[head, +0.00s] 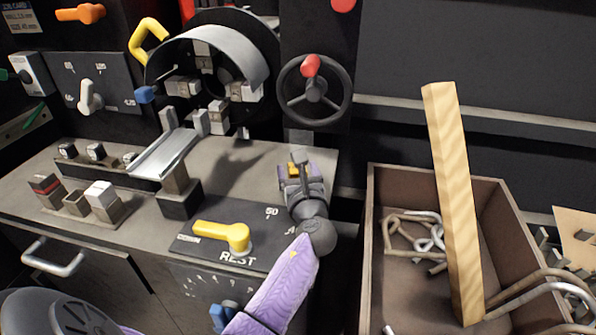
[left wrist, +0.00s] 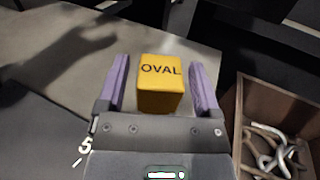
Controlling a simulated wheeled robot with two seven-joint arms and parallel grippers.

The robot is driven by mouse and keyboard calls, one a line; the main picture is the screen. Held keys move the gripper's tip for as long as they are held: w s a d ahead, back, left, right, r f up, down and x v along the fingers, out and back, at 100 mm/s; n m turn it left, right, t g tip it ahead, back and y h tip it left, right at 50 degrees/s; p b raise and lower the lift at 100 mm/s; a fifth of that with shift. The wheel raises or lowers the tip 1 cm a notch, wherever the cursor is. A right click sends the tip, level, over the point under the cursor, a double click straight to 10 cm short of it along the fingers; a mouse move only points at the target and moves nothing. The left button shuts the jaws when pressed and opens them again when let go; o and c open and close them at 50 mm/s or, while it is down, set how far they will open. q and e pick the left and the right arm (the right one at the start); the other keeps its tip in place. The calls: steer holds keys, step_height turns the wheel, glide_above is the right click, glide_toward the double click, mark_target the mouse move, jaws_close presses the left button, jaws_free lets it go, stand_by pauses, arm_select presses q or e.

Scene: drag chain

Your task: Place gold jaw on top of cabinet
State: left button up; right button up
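The gold jaw (left wrist: 160,85) is a yellow block marked "OVAL". In the left wrist view it is between the two purple fingers of my left gripper (left wrist: 161,80), with a small gap on each side. In the head view a bit of the jaw (head: 293,170) shows at my left gripper (head: 300,172), over the right end of the grey cabinet top (head: 130,215). My left gripper is open around the jaw. The jaw's lower end is hidden, so I cannot tell if it rests on the cabinet. My right gripper is not in view.
A brown bin (head: 375,245) with bent metal pieces and a wooden bar (head: 455,200) stands to the right. A lathe chuck (head: 210,80) and handwheel (head: 315,90) rise behind. Several small blocks (head: 100,195) stand at the left. A yellow lever (head: 225,235) is in front.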

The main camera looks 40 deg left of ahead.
arm_select(q)
steer(key=shift+r, duration=0.3)
steer(key=p+v, duration=0.3)
steer(key=v, duration=0.7)
steer(key=shift+s+d+p, duration=0.2)
steer(key=shift+d+p, duration=0.15)
steer(key=shift+p, duration=0.05)
steer(key=shift+s+d, duration=0.4)
steer(key=shift+d, duration=0.05)
steer(key=shift+f, duration=0.1)
steer(key=shift+f, duration=0.1)
